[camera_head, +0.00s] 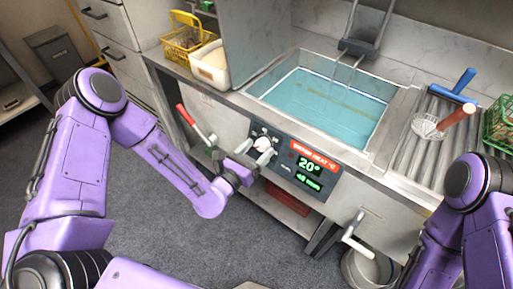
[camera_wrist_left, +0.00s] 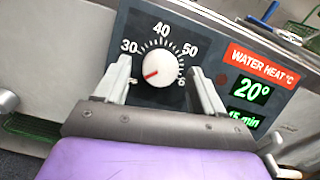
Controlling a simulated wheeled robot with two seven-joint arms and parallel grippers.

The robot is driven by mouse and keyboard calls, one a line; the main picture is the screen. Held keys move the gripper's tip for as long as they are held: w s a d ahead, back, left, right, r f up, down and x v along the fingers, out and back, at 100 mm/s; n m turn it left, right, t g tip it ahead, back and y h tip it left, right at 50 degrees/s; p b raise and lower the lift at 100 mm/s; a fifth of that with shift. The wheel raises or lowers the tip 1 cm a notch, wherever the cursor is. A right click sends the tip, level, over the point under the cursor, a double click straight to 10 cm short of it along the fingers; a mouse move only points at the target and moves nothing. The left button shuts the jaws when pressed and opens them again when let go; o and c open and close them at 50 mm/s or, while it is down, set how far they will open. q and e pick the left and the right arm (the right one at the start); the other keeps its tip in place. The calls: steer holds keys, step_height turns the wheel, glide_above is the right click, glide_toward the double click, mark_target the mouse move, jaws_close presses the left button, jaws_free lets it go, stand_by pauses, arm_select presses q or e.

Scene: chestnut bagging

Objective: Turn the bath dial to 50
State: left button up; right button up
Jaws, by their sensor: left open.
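The bath dial (camera_head: 263,144) is a round white knob on the dark control panel (camera_head: 290,163) on the front of the bath. In the left wrist view the dial (camera_wrist_left: 158,66) shows a red pointer mark towards the lower left, below the 30 mark. Scale numbers 30, 40 and 50 show around it. The green display (camera_wrist_left: 252,90) reads 20°. My left gripper (camera_head: 253,152) is open in front of the panel. In the left wrist view its two fingers (camera_wrist_left: 160,80) stand on either side of the dial, with gaps to it. My right gripper is out of view.
The water-filled bath (camera_head: 325,105) lies above the panel. A red-handled lever (camera_head: 186,115) sticks out left of the dial. A white-handled tap (camera_head: 352,235) stands above a metal pot (camera_head: 368,270). A yellow basket (camera_head: 185,42) and white tub (camera_head: 210,65) stand left.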

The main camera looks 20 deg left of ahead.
arm_select(q)
steer(key=shift+w+d, duration=0.1)
steer(key=shift+w, duration=0.15)
steer(key=c, duration=1.1)
steer(key=shift+o, duration=0.2)
steer(key=shift+m, duration=0.3)
